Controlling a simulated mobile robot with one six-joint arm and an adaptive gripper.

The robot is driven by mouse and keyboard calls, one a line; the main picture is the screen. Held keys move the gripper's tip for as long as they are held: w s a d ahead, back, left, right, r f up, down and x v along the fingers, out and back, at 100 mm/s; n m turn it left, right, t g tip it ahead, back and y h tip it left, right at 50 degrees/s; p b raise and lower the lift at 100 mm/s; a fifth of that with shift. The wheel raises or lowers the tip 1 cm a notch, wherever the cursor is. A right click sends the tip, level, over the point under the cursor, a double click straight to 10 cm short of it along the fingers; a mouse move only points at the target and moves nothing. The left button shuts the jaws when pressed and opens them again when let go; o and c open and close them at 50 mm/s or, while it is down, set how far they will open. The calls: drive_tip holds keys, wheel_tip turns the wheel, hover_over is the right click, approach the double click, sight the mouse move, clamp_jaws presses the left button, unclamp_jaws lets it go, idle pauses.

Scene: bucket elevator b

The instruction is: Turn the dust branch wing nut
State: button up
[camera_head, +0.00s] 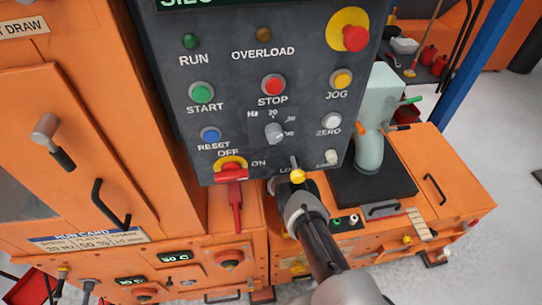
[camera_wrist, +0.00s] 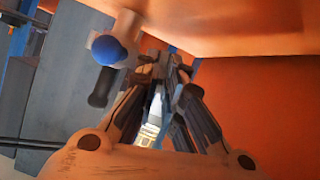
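I cannot make out the dust branch wing nut with certainty. In the wrist view my gripper (camera_wrist: 166,72) points up the picture, and its two fingers lean in towards each other with a narrow space between them. Small grey parts crowd around the fingertips. I cannot tell whether they are fingertip parts or a nut between them. A grey fitting with a round blue end (camera_wrist: 108,50) and a dark handle-like part (camera_wrist: 103,88) is just left of the fingertips. In the head view my arm reaches up to the panel's lower edge, and my gripper is not clearly visible.
In the head view a dark control panel (camera_head: 308,105) with buttons and a red switch (camera_head: 231,170) hangs close above my arm. A yellow knob (camera_head: 298,176) is near its lower edge. Orange cabinets (camera_head: 100,110) stand left. In the wrist view an orange wall (camera_wrist: 265,105) is close right of the fingers.

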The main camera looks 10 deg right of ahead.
clamp_jaws()
drive_tip(key=shift+a+n+h, duration=0.1)
drive_tip(key=shift+n+h, duration=0.3)
drive_tip(key=shift+n, duration=0.2)
drive_tip(key=o, duration=0.5)
unclamp_jaws()
